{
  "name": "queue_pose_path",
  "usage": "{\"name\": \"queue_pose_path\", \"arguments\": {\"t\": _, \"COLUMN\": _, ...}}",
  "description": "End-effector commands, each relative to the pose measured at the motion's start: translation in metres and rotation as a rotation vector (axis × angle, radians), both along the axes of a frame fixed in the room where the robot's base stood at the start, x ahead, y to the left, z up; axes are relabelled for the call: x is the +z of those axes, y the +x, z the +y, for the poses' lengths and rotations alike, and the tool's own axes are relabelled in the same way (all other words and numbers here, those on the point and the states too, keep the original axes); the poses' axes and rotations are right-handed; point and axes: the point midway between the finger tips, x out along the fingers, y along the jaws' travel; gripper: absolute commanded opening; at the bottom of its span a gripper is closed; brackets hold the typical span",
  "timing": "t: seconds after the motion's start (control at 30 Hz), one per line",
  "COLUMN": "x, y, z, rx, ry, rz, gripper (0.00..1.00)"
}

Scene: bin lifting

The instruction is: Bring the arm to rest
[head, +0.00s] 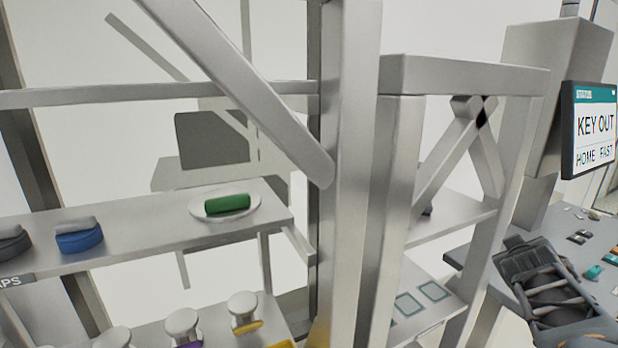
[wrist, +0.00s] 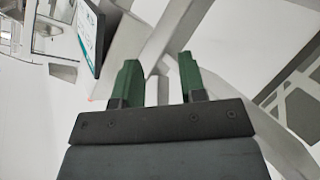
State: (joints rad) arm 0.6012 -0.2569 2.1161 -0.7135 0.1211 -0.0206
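My gripper (wrist: 157,78) shows in the wrist view with its two green fingers apart and nothing between them. It points toward pale metal frame beams, and I cannot tell how far off they are. In the head view a dark grey jointed part, which looks like my arm, is at the lower right above a grey desk surface. The fingers cannot be made out there.
A status screen (head: 594,128) at the right reads "KEY OUT", "HOME" and "FAST"; a screen (wrist: 90,37) also shows in the wrist view. Metal posts and diagonal braces stand mid-view. A shelf (head: 140,245) at left holds a green cylinder (head: 228,204) on a white disc and a blue cap (head: 79,239).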

Motion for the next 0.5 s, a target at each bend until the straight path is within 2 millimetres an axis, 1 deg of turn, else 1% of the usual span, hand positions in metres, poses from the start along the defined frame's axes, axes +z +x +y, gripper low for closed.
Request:
{"name": "queue_pose_path", "arguments": {"t": 0.03, "x": -0.025, "y": -0.013, "z": 0.022, "rx": -0.055, "ry": 0.123, "rz": 0.054, "gripper": 0.38}}
{"name": "queue_pose_path", "arguments": {"t": 0.07, "x": -0.041, "y": -0.022, "z": 0.037, "rx": -0.088, "ry": 0.207, "rz": 0.092, "gripper": 0.38}}
{"name": "queue_pose_path", "arguments": {"t": 0.1, "x": -0.062, "y": -0.034, "z": 0.059, "rx": -0.123, "ry": 0.310, "rz": 0.147, "gripper": 0.38}}
{"name": "queue_pose_path", "arguments": {"t": 0.17, "x": -0.087, "y": -0.052, "z": 0.092, "rx": -0.154, "ry": 0.445, "rz": 0.227, "gripper": 0.38}}
{"name": "queue_pose_path", "arguments": {"t": 0.2, "x": -0.101, "y": -0.063, "z": 0.114, "rx": -0.165, "ry": 0.522, "rz": 0.280, "gripper": 0.38}}
{"name": "queue_pose_path", "arguments": {"t": 0.27, "x": -0.118, "y": -0.080, "z": 0.146, "rx": -0.167, "ry": 0.622, "rz": 0.357, "gripper": 0.38}}
{"name": "queue_pose_path", "arguments": {"t": 0.3, "x": -0.126, "y": -0.090, "z": 0.166, "rx": -0.160, "ry": 0.677, "rz": 0.403, "gripper": 0.38}}
{"name": "queue_pose_path", "arguments": {"t": 0.33, "x": -0.132, "y": -0.097, "z": 0.180, "rx": -0.151, "ry": 0.714, "rz": 0.435, "gripper": 0.38}}
{"name": "queue_pose_path", "arguments": {"t": 0.4, "x": -0.141, "y": -0.112, "z": 0.211, "rx": -0.114, "ry": 0.777, "rz": 0.497, "gripper": 0.38}}
{"name": "queue_pose_path", "arguments": {"t": 0.5, "x": -0.144, "y": -0.122, "z": 0.244, "rx": -0.027, "ry": 0.806, "rz": 0.523, "gripper": 0.38}}
